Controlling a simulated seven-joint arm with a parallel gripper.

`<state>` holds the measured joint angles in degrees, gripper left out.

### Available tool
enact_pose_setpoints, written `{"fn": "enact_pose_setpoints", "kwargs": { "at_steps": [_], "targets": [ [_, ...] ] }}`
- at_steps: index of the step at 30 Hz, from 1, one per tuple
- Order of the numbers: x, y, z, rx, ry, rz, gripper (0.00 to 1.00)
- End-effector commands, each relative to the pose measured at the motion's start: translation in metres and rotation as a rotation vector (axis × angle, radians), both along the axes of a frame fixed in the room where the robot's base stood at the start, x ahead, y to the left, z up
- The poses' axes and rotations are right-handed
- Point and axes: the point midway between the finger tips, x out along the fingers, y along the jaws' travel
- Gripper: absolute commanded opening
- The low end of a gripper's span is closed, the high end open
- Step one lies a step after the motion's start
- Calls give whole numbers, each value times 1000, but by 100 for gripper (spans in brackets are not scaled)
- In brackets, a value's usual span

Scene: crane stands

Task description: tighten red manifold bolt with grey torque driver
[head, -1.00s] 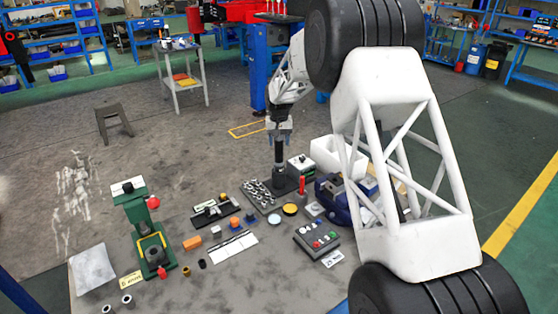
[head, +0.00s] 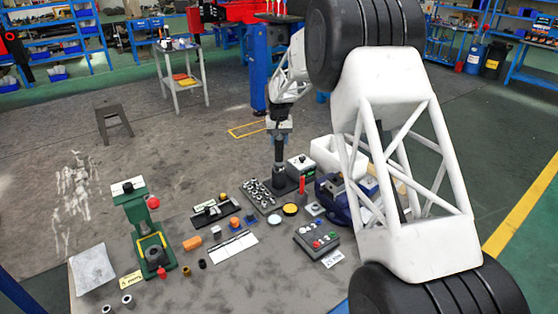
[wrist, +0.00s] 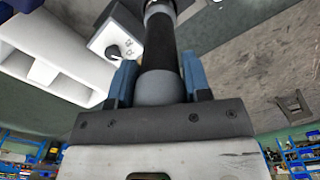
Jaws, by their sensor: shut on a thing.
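My gripper (head: 279,127) points down and its blue fingers are shut on the grey torque driver (head: 279,152). The driver is upright, dark grey and black, with its lower end at a dark block (head: 279,184) on the bench. In the wrist view the driver (wrist: 160,50) runs between my two fingers (wrist: 160,78). A thin red upright piece (head: 302,185) stands just right of the block; I cannot tell if it is the red manifold bolt. The driver's tip and what it touches are hidden.
A tray of metal pieces (head: 259,197) lies just left of the block. A white bin (head: 325,152), a grey-white box (head: 300,166) and a blue vise-like device (head: 331,203) stand close on the right. A green press (head: 150,240) is at left.

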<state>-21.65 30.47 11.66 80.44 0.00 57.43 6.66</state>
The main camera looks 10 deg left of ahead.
Motion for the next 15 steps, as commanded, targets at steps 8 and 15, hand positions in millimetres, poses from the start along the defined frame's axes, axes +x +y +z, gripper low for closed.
{"fn": "enact_pose_setpoints", "kwargs": {
  "at_steps": [8, 15],
  "targets": [
    [1, 0, 11, 1, -2, 0, 3],
    [1, 0, 18, 1, -3, 0, 3]
  ]
}}
